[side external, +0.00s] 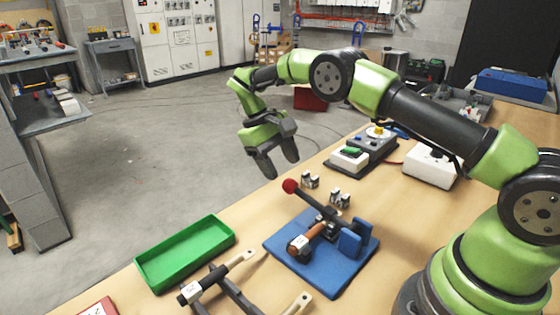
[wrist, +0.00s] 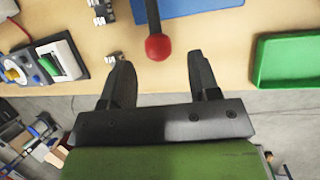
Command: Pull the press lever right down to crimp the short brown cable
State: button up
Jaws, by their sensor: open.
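The press stands on a blue base (side external: 328,262) on the wooden bench. Its dark lever ends in a red ball knob (side external: 290,186) and is tilted up toward my gripper. A short brown cable (side external: 305,241) lies at the press, under the lever; whether it sits fully in the press I cannot tell. My gripper (side external: 279,172) is open and empty, above and behind the knob, apart from it in the side view. In the wrist view the red knob (wrist: 158,47) shows between and beyond the two fingertips of my gripper (wrist: 160,70). The brown cable is not visible there.
A green tray (side external: 185,254) lies left of the press. A rack with wooden-handled tools (side external: 225,280) is at the front. Small metal connectors (side external: 340,199) stand behind the press. A control box with a green switch (side external: 350,157) is farther back.

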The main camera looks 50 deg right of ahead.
aim_at(290, 179)
jog(key=r, duration=0.1)
jog(key=d+r, duration=0.1)
jog(key=r+y, duration=0.1)
jog(key=shift+w+d+r+t, duration=0.15)
jog(key=shift+w+d+t, duration=0.15)
jog(key=shift+t, duration=0.1)
jog(key=c, duration=0.7)
jog(key=d+r+t+y, duration=0.1)
jog(key=r, duration=0.1)
jog(key=d+r+y, duration=0.1)
jog(key=r, duration=0.2)
jog(key=d+r+t, duration=0.1)
jog(key=r, duration=0.2)
jog(key=shift+n+t+y, duration=0.3)
jog(key=shift+n+y, duration=0.1)
grip_shut()
jog(key=f, duration=0.4)
jog(key=s+a+f, duration=0.1)
jog(key=f, duration=0.4)
jog(key=a+f, duration=0.1)
jog(key=f, duration=0.3)
jog(key=shift+s+a+f, duration=0.15)
jog(key=shift+s+f, duration=0.1)
jog(key=shift+f, duration=0.05)
jog(key=shift+w+f, duration=0.25)
jog(key=shift+f, duration=0.55)
jog(key=shift+w+f, duration=0.2)
jog(key=shift+f, duration=0.6)
